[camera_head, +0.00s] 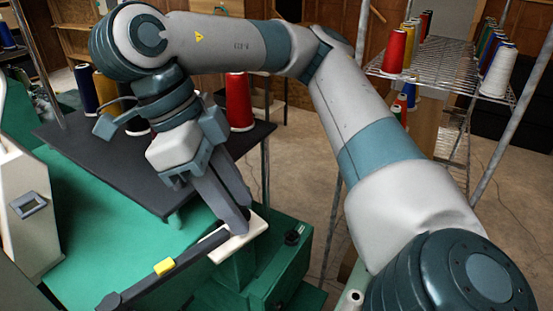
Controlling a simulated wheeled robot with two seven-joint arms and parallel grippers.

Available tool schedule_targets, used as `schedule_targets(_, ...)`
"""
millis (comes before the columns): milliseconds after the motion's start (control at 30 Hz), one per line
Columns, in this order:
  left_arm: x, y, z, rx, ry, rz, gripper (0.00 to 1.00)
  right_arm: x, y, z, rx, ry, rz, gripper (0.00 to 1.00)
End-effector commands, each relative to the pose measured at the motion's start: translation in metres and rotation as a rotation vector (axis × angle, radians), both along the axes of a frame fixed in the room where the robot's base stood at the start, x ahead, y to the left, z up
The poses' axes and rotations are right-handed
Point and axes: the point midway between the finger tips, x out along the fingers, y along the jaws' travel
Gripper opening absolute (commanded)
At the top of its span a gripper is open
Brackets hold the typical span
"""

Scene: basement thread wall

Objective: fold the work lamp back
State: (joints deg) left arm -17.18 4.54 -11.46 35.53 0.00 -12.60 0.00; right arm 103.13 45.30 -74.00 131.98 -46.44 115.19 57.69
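The work lamp has a pale, flat head (240,237) on a dark bar arm (188,257) that runs down to the lower left. A small dark part shows between the fingertips. I cannot tell whether the fingers are closed on it or only around it. My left gripper is out of view.
A dark shelf (85,165) with thread cones, including a red cone (238,103), stands behind my gripper. A green machine body (270,270) lies under the lamp head. A wire rack (440,62) with cones is at the right. Open floor (310,140) shows between them.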

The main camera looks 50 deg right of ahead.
Motion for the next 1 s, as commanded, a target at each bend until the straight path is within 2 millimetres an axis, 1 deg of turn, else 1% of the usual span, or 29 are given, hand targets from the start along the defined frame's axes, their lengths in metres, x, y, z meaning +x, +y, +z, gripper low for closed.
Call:
schedule_targets(267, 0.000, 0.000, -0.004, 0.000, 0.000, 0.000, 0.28, 0.000, 0.000, 0.007, -0.001, -0.002, 0.000, 0.37)
schedule_targets(467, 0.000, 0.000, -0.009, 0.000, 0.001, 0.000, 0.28, 0.000, 0.000, 0.022, 0.000, -0.005, -0.002, 0.37)
schedule_targets(667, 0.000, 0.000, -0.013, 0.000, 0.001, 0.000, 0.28, -0.001, 0.000, 0.042, 0.001, -0.006, -0.002, 0.37)
schedule_targets(800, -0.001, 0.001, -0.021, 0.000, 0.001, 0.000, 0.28, -0.021, -0.009, 0.052, 0.001, -0.007, -0.002, 0.37)
schedule_targets(1000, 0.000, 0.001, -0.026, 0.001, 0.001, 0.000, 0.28, -0.046, -0.019, 0.069, 0.001, -0.007, -0.002, 0.37)
